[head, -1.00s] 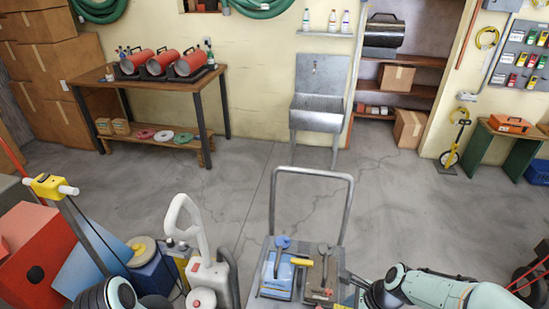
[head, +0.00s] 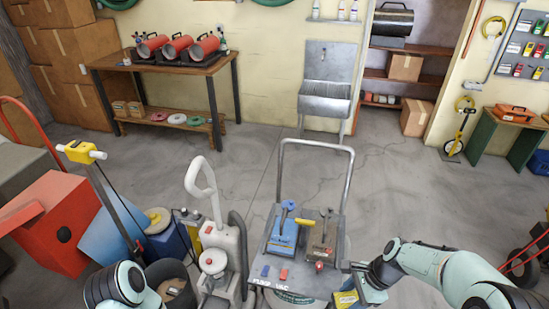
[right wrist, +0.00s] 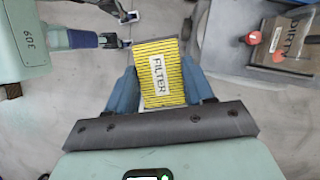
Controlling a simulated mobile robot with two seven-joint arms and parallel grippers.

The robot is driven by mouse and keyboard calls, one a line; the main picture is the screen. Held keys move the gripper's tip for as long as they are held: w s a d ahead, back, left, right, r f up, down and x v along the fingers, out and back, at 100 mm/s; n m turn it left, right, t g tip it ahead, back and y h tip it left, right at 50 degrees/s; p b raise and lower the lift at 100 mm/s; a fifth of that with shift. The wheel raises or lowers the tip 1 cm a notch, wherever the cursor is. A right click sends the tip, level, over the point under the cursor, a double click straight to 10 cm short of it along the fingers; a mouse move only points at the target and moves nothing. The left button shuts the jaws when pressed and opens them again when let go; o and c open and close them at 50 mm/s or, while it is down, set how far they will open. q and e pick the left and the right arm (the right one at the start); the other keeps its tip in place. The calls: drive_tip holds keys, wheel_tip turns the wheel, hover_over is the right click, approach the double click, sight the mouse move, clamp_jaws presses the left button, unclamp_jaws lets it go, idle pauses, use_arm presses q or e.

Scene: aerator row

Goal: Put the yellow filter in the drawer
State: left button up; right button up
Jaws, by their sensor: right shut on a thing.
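The yellow filter (right wrist: 158,73) is a flat pleated panel with a white FILTER label. It sits between the two blue fingers of my right gripper (right wrist: 163,88), which is shut on it. In the head view, the filter (head: 345,298) shows at the bottom edge, beside the right front of the grey cart; the right gripper (head: 368,290) is partly cut off there. My left arm shows at the bottom left of the head view, but its gripper is out of the picture. I cannot make out a drawer in either view.
An open dark drum (head: 174,282) is near my left arm. The floor behind is clear.

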drive_tip(key=w+a+f+n+g+h, duration=0.2)
drive_tip(key=w+f+n+g+h, duration=0.2)
drive_tip(key=n, duration=1.3)
drive_tip(key=shift+w+a+f+h, duration=0.35)
drive_tip(key=shift+w+f, duration=0.1)
drive_tip(key=shift+w, duration=0.35)
